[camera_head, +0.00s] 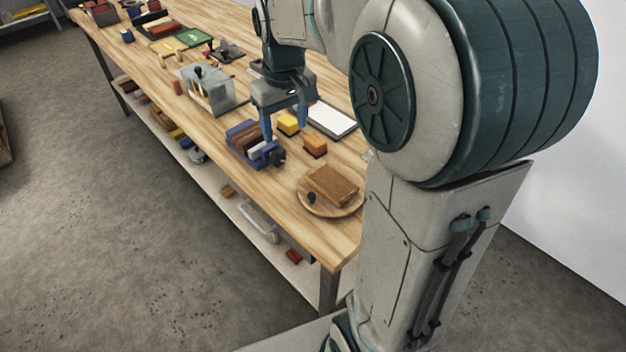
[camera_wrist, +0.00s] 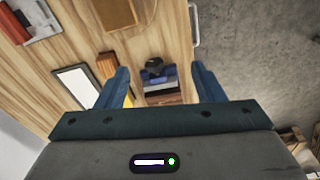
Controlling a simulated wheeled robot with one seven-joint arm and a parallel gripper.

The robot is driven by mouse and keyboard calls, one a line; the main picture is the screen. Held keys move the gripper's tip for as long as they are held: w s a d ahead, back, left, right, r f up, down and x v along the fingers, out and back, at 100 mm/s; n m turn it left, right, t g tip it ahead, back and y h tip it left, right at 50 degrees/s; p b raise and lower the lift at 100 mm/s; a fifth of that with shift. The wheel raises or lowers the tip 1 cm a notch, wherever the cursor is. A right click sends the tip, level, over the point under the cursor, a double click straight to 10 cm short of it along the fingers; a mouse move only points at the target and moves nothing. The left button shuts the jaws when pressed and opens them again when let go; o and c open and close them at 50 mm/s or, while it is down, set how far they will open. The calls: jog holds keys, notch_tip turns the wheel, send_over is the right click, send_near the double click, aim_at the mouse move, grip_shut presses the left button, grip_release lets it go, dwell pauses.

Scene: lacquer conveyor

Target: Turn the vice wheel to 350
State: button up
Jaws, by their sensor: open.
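A small blue vice (camera_head: 264,152) with a dark wheel (camera_head: 278,157) at its front sits on the wooden workbench. Blocks or strips in brown and blue lie at its back. In the wrist view the vice (camera_wrist: 160,82) shows between my fingers, with its dark wheel (camera_wrist: 154,65) at the far end. No scale or number on the wheel can be read. My gripper (camera_head: 284,128) points down over the bench around the vice area, with its blue fingers apart and nothing held. In the wrist view my gripper (camera_wrist: 160,70) is open, the wheel between the fingertip lines; no contact shows.
A yellow block (camera_head: 289,123), an orange block (camera_head: 315,146) and a white panel (camera_head: 332,120) lie close on the right. A round wooden board (camera_head: 318,208) bears a brown block near the bench end. The lower shelf (camera_head: 232,208) holds several items.

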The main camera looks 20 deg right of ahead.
jog(key=s+f+m+t+p, duration=0.1)
jog(key=s+m, duration=0.1)
jog(key=s, duration=1.3)
jog(key=shift+s+f+m+t+p, duration=0.25)
jog(key=shift+f+m+t+p, duration=0.05)
jog(key=shift+f+p, duration=0.1)
jog(key=shift+a, duration=0.1)
